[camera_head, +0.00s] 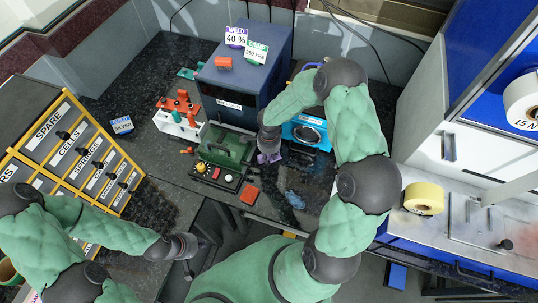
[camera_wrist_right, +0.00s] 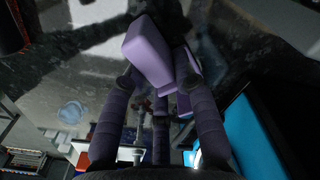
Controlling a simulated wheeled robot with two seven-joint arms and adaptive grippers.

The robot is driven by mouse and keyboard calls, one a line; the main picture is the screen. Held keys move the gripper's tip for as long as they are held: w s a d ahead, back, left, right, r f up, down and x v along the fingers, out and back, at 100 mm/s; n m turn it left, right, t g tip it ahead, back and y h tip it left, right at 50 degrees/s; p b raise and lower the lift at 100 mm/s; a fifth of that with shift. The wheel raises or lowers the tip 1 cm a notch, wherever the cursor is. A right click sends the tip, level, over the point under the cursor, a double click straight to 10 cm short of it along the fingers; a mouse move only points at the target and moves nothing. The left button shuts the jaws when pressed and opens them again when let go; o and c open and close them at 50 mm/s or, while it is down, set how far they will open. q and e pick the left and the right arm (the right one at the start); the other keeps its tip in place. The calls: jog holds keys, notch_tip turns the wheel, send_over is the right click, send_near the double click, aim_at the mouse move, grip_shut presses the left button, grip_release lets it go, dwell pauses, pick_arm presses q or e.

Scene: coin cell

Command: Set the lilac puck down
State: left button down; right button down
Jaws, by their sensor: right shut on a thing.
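The lilac puck (camera_head: 268,158) shows at the tip of my right gripper (camera_head: 268,148), between the green press and the blue round-faced device. In the right wrist view the lilac puck (camera_wrist_right: 148,52) is a block-like lilac shape at the fingertips of my right gripper (camera_wrist_right: 162,85), which is shut on it. The fingers hide part of it, and I cannot tell whether it touches the worktop. My left gripper (camera_head: 192,250) is at the lower left, off the front edge of the worktop, far from the puck. It looks open and empty.
The green press (camera_head: 226,147) stands left of the puck and the blue device (camera_head: 306,132) right. A dark blue box (camera_head: 245,80) is behind. A labelled drawer cabinet (camera_head: 75,150) is at left, a yellow roll (camera_head: 423,198) at right.

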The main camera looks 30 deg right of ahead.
jog(key=shift+f, duration=0.1)
jog(key=c, duration=1)
grip_release()
notch_tip(320, 180, up, 12)
jog(key=shift+r+p, duration=0.1)
jog(key=shift+p, duration=0.75)
